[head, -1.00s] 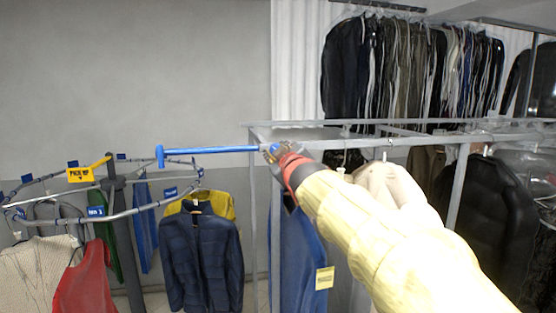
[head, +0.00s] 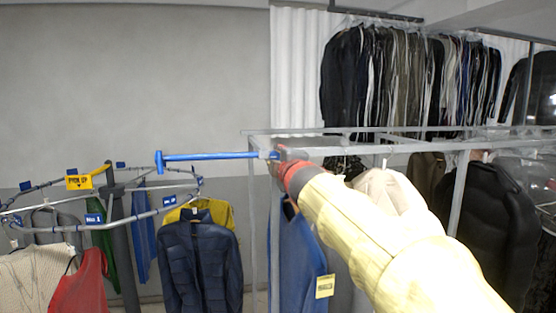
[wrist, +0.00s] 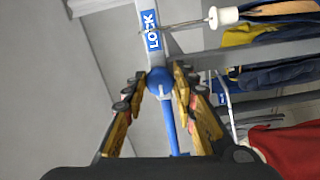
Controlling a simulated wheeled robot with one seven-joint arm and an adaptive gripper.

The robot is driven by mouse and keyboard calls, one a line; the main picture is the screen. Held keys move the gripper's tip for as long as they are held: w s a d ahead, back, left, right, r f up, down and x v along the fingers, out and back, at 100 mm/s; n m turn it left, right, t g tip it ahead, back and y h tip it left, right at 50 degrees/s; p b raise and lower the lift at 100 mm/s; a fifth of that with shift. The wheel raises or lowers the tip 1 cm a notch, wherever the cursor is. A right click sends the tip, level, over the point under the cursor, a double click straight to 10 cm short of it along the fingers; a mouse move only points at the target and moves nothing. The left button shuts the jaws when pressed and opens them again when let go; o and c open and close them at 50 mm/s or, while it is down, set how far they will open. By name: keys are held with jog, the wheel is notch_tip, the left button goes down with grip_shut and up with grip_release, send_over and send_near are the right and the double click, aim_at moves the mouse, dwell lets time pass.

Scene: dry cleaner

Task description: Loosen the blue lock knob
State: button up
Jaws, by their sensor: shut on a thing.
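The blue lock knob (wrist: 160,80) is a round ball in the wrist view, just below a blue and white LOCK label (wrist: 151,30) on a grey rail. My gripper (wrist: 157,88) has its yellowish fingers on either side of the knob and is shut on it. A blue rod (wrist: 171,128) runs from the knob down between the fingers. In the head view my gripper (head: 277,155) is at the right end of a long blue bar (head: 215,156), at the corner of a grey frame. The knob itself is hard to make out there.
A grey rail loop with blue tags and a yellow pick-up sign (head: 79,182) stands at the left, hung with clothes. A navy puffer jacket (head: 199,255) and a blue garment (head: 302,250) hang below the bar. Dark bagged clothes fill the right.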

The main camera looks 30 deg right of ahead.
dwell(0.3)
jog(key=o, duration=1.2)
jog(key=shift+c, duration=0.2)
jog(key=v, duration=1.2)
